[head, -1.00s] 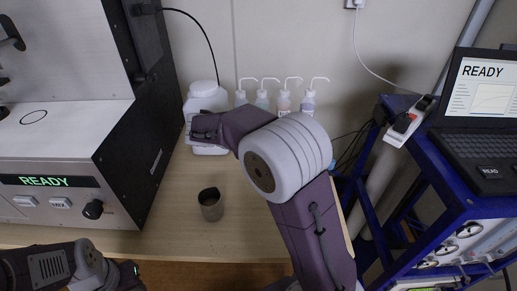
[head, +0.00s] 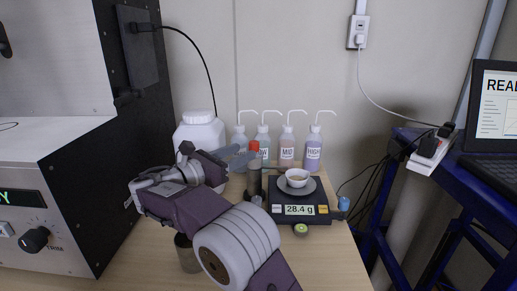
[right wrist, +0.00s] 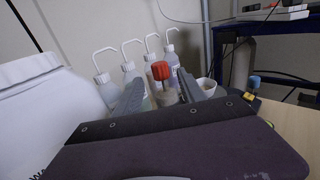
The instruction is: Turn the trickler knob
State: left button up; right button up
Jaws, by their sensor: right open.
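My left gripper is out of view.
A white jug (head: 199,132) and several wash bottles (head: 287,150) stand behind. A metal cup (head: 187,256) is partly hidden by my right arm. The analyser (head: 75,190) bounds the left. A blue cart (head: 425,165) with a laptop stands right.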

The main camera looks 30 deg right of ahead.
jog(key=b+x, duration=0.3)
jog(key=x, duration=0.6)
jog(key=shift+b, duration=0.35)
grip_shut()
